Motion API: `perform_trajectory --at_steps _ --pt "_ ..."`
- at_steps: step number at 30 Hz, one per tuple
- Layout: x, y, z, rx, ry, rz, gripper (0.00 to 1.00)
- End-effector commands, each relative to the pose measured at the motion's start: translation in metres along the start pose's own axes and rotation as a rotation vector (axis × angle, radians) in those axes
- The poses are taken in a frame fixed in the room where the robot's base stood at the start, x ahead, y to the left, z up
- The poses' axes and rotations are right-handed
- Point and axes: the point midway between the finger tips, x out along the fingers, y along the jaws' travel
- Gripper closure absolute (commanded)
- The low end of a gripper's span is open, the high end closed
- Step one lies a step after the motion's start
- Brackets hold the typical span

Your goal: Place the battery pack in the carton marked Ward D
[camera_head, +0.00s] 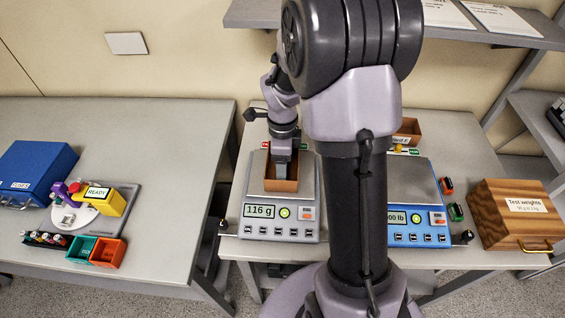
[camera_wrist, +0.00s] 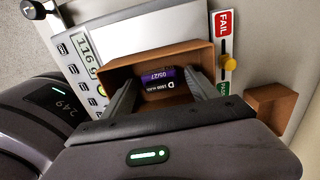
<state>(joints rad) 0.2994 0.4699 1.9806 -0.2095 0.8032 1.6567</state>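A brown open carton (camera_head: 281,185) stands on the left scale (camera_head: 307,215), whose display reads 116 g. It also shows in the wrist view (camera_wrist: 135,62); I see no readable ward marking on it. The battery pack (camera_wrist: 160,84), dark with a purple label reading D and 05/27, is inside this carton. My gripper (camera_wrist: 163,80) reaches down into the carton, its fingers apart on either side of the pack. I cannot tell whether they touch it. In the head view my gripper (camera_head: 281,172) hides the pack.
Another brown carton (camera_head: 408,130) stands behind the blue right scale (camera_head: 412,205); its label is partly hidden by my arm. A small carton (camera_wrist: 270,110) is beyond the left scale's red FAIL plate (camera_wrist: 224,22). A wooden test-weights box (camera_head: 515,215) stands right.

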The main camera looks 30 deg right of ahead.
Motion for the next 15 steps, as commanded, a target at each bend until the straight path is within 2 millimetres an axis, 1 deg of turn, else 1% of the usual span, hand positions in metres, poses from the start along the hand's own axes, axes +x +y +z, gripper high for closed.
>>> perform_trajectory --at_steps 5,8,11,12,15 --pt "-0.001 0.0 0.0 0.0 0.0 0.0 0.31" --pt "-0.013 -0.001 0.0 0.0 -0.001 -0.002 0.31" --pt "-0.04 -0.001 0.0 0.001 -0.001 -0.003 0.31" --pt "-0.053 -0.001 0.0 0.001 -0.002 -0.004 0.31" --pt "-0.082 -0.001 0.0 0.0 -0.001 -0.004 0.31"
